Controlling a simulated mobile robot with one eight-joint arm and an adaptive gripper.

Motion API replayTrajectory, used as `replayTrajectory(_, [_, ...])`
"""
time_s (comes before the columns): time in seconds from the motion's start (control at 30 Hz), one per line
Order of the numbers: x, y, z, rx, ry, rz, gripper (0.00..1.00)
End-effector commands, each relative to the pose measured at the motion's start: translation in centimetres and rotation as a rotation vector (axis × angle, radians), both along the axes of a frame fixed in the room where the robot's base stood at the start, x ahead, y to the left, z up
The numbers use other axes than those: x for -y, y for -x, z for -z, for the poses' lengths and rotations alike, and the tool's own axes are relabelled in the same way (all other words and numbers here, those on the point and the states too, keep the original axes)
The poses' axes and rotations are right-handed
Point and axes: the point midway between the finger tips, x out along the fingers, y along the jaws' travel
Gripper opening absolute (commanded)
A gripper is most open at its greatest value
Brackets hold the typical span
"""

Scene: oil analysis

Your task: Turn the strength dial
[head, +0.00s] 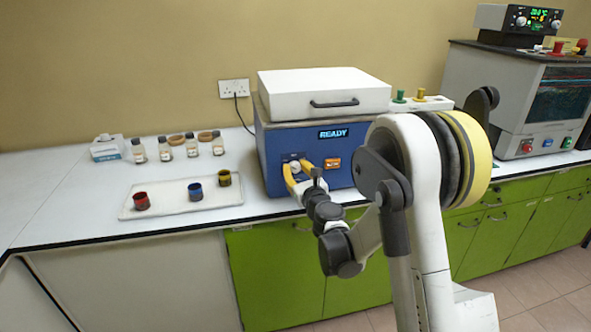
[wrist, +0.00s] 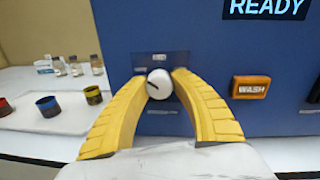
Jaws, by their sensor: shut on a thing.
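The strength dial (wrist: 159,84) is a round white knob with a dark pointer line on the front of a blue machine. In the wrist view the pointer line slants toward the upper left. My gripper (wrist: 159,76) has two yellow fingers, one at each side of the dial, and is shut on it. In the head view the gripper (head: 298,170) reaches the blue machine (head: 345,166) at its lower left front, with the dial (head: 295,168) between the fingertips. The display above reads READY. An orange WASH button (wrist: 251,87) is right of the dial.
A white tray (head: 160,208) with red, blue and yellow cups lies left of the machine. Several small bottles (head: 165,149) and a white box (head: 107,148) stand behind it. A grey machine (head: 520,98) stands at the right. The bench at far left is clear.

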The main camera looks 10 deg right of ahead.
Motion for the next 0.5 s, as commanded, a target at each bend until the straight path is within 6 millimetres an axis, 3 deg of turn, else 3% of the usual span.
replayTrajectory(0.5, [-0.03,-0.04,0.17,0.0,-0.46,0.001,0.0])
